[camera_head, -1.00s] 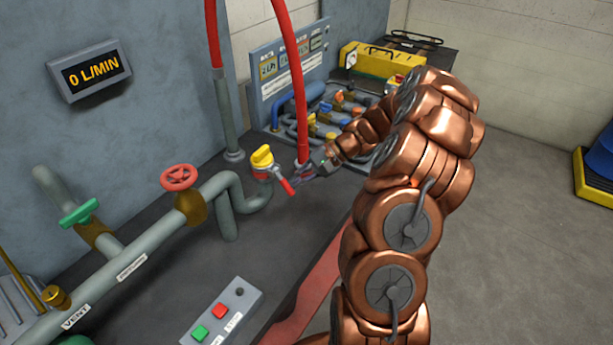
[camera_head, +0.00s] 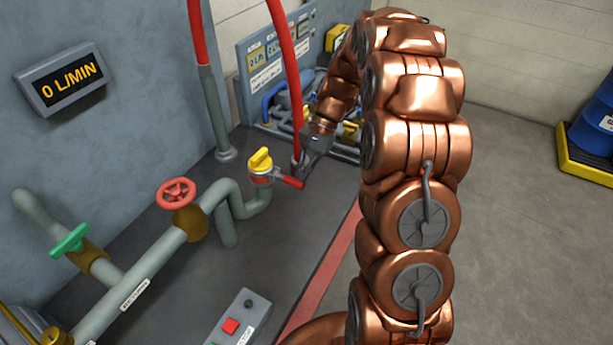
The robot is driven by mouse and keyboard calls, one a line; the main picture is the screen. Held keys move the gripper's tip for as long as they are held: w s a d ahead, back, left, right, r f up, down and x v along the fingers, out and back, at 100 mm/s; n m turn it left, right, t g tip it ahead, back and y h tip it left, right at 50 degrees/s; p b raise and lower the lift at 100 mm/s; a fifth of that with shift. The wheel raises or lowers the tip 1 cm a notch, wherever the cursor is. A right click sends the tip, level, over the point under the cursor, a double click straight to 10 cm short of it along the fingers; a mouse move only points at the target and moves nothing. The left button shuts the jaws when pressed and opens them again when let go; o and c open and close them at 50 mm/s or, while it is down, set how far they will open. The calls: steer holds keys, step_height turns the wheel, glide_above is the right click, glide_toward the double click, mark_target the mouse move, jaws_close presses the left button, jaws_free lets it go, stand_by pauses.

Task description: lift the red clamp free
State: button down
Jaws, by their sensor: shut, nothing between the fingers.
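A small red bar (camera_head: 293,182), which looks like the red clamp's handle, sticks out to the right from a grey and red fitting under a yellow knob (camera_head: 261,160). The clamp's body is small and partly covered, so I cannot tell its exact shape. My gripper (camera_head: 299,171) is just above and beside the bar's right end, close to the foot of a red hose (camera_head: 285,60). It is shut with nothing held. I cannot tell whether it touches the bar. My arm comes in from the right.
A grey pipe with a red handwheel (camera_head: 176,193) and a green handle (camera_head: 70,241) runs at left. A "0 L/MIN" display (camera_head: 62,80) hangs on the wall. A button box (camera_head: 240,318) is in front. A panel with blue pipes (camera_head: 272,100) stands behind. Bench is clear between box and gripper.

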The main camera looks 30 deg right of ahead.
steer(key=shift+r, duration=0.3)
steer(key=shift+w+a, duration=0.1)
steer(key=shift+w+a+f, duration=0.35)
steer(key=shift+w+f, duration=0.05)
steer(key=shift+w, duration=0.1)
steer(key=shift+r, duration=0.1)
steer(key=v, duration=1.1)
steer(key=shift+w+d+r, duration=0.15)
steer(key=shift+d+r, duration=0.1)
steer(key=shift+r, duration=0.05)
steer(key=shift+a+r, duration=0.1)
stand_by(0.6)
